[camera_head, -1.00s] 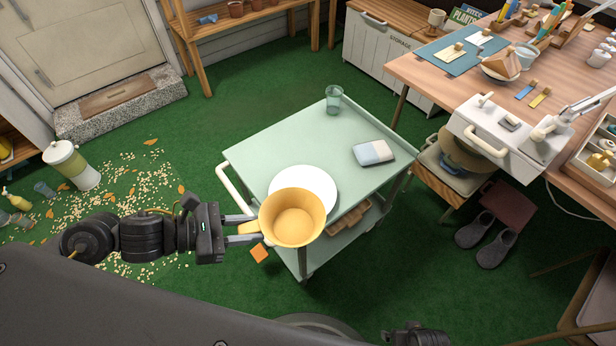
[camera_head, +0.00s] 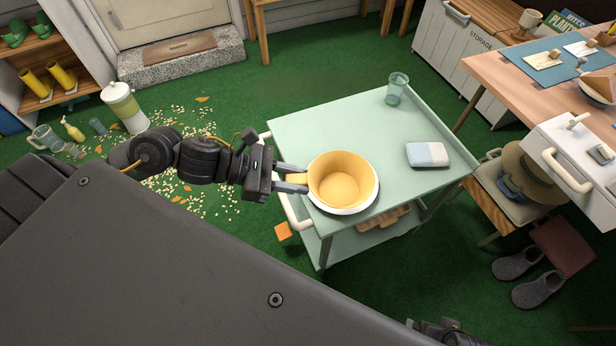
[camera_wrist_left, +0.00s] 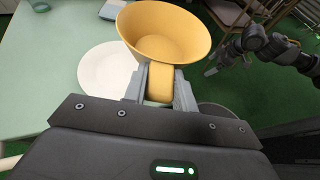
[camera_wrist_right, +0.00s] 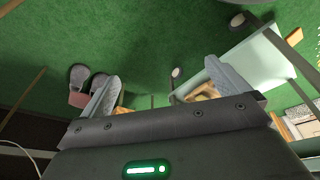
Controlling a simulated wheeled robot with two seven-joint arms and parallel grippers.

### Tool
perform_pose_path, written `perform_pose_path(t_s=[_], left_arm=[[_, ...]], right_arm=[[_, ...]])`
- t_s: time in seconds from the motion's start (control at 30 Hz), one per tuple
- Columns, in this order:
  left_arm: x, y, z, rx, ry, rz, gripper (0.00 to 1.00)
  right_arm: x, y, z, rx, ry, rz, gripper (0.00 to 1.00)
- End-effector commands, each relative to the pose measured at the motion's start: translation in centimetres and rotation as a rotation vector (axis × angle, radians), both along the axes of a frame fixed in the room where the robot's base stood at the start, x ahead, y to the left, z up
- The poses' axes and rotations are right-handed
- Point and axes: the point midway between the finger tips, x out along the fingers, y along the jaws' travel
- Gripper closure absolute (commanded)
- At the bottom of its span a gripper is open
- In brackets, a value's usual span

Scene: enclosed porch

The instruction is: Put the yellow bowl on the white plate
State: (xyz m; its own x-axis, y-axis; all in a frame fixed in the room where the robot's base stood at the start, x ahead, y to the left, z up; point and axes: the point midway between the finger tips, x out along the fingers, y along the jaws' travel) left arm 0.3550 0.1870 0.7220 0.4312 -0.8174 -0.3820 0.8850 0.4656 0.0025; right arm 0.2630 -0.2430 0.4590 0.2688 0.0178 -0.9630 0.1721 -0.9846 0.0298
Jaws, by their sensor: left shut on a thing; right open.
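My left gripper (camera_head: 296,182) is shut on the handle of the yellow bowl (camera_head: 342,178). The bowl is upright, with its opening up. In the head view it covers most of the white plate (camera_head: 345,211), whose near rim shows below it. In the left wrist view the bowl (camera_wrist_left: 165,32) is held in the jaws, and the plate (camera_wrist_left: 104,72) shows largely uncovered to its left, so the bowl appears raised above the table. My right gripper (camera_wrist_right: 165,82) is open and empty, away from the plate, with floor and a cart leg below it.
The plate is on a pale green cart (camera_head: 330,125) with a raised edge. A glass (camera_head: 396,88) stands at its back corner and a blue-and-white block (camera_head: 428,154) lies at its right. A wooden desk with an open white drawer (camera_head: 575,160) is at the right.

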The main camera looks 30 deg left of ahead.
Motion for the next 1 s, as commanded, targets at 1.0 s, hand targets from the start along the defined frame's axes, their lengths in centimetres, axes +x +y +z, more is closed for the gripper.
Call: perform_pose_path(t_s=[1.0], left_arm=[[8.3,1.6,-10.2,-0.001,0.002,0.003,0.98]], right_arm=[[0.0,0.0,0.9,0.001,-0.002,-0.002,0.00]])
